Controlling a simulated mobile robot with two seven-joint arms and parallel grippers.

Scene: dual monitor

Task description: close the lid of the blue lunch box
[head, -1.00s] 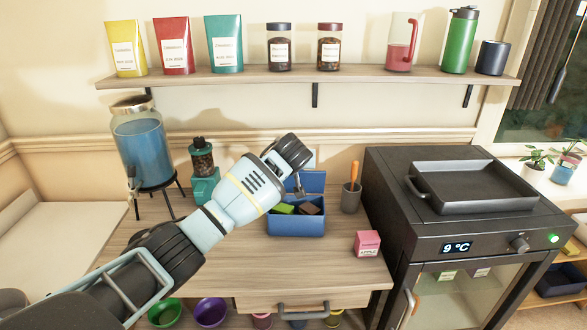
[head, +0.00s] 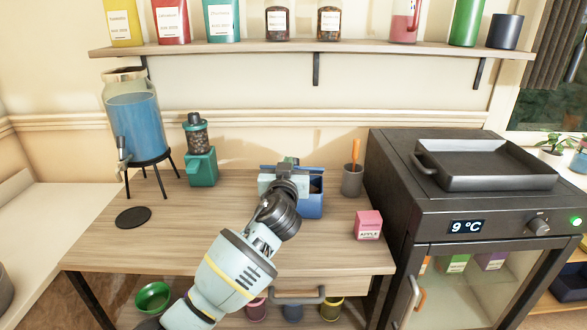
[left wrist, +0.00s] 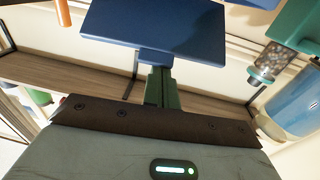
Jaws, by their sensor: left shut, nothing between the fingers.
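The blue lunch box (head: 311,206) stands on the wooden desk, partly hidden behind my left gripper. A dark inside shows at its right side. Its lid (head: 314,170) is not shut down; only a thin blue strip shows in the head view, so its exact tilt is unclear. In the left wrist view a broad blue panel, seemingly the lid (left wrist: 155,25), fills the upper middle. My left gripper (head: 290,162) is shut and empty, at the lid. Its green fingers (left wrist: 160,75) overlap the panel's edge; contact cannot be told. My right gripper is out of view.
A pink box (head: 368,225) and a grey cup with an orange-handled tool (head: 352,181) stand right of the lunch box. A teal grinder (head: 201,168) and a water dispenser (head: 137,130) stand left. The black oven (head: 400,180) borders the desk.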

